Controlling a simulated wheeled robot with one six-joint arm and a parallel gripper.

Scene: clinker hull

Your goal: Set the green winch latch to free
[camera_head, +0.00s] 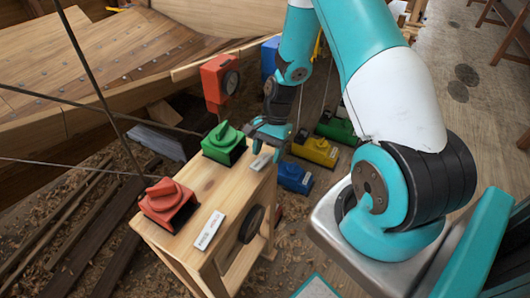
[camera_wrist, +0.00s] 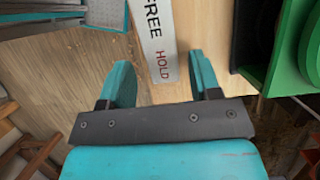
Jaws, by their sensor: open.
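The green winch latch (camera_head: 224,143) sits on the far end of a wooden stand, a green housing with a knob on top. Its green housing also shows at the right edge of the wrist view (camera_wrist: 284,60). I cannot tell which setting its knob points to. A white label plate reading FREE and HOLD (camera_wrist: 158,35) lies beside it; a small plate shows in the head view (camera_head: 262,161). My gripper (camera_head: 268,146) is just right of the green latch, apart from it. In the wrist view its two fingers (camera_wrist: 163,82) are open and empty, with the label plate ahead between them.
A red latch (camera_head: 167,203) with its own label plate (camera_head: 209,231) is at the near end of the stand (camera_head: 190,252). A red post with a dial (camera_head: 220,80) stands behind. Yellow (camera_head: 315,150) and blue (camera_head: 294,177) units lie right. The wooden hull (camera_head: 95,75) fills the upper left.

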